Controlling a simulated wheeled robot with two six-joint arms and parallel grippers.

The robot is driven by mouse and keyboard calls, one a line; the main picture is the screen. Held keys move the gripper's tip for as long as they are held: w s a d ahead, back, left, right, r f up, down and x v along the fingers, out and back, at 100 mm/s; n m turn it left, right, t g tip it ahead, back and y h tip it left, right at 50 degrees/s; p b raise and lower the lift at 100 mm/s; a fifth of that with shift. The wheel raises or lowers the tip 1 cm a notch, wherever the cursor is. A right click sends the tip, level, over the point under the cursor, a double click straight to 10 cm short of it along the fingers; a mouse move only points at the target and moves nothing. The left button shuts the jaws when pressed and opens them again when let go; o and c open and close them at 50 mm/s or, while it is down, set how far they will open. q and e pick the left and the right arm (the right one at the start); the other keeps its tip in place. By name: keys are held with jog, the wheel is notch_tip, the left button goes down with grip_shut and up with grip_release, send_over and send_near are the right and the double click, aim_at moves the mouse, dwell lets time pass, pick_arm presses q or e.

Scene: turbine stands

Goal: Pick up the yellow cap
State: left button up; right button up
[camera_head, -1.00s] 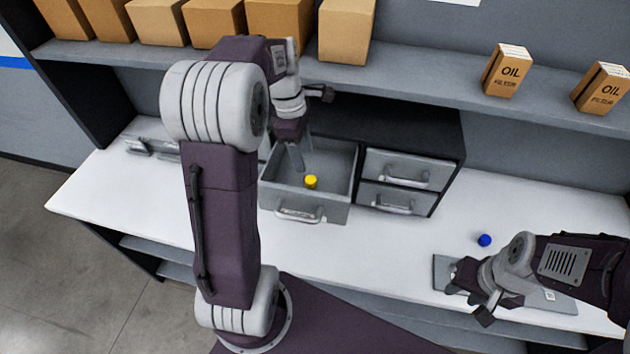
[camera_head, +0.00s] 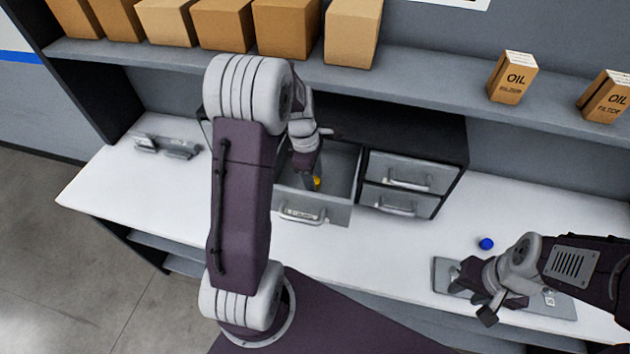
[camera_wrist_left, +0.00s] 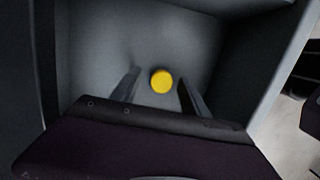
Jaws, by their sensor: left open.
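The yellow cap (camera_head: 317,181) lies in the open grey drawer (camera_head: 345,212) of the dark cabinet, partly hidden by my left gripper in the head view. In the left wrist view the yellow cap (camera_wrist_left: 161,81) shows as a round disc on the drawer floor. My left gripper (camera_head: 312,180) reaches down into the drawer. In the left wrist view its two fingers (camera_wrist_left: 155,92) are open, one on each side of the cap, with gaps between. My right gripper (camera_head: 487,300) hangs at the lower right, over a grey plate; its jaws are not clear.
The cabinet has closed drawers (camera_head: 408,175) right of the open one. A blue cap (camera_head: 486,244) lies on the white table near the grey plate (camera_head: 447,272). A shelf (camera_head: 420,75) with boxes overhangs behind. Grey metal parts (camera_head: 165,147) lie at the left.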

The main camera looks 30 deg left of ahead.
pick_arm(q)
jog(key=shift+s+r, duration=0.15)
jog(key=shift+s, duration=0.05)
grip_shut()
jog(key=shift+w, duration=0.1)
dwell(1.0)
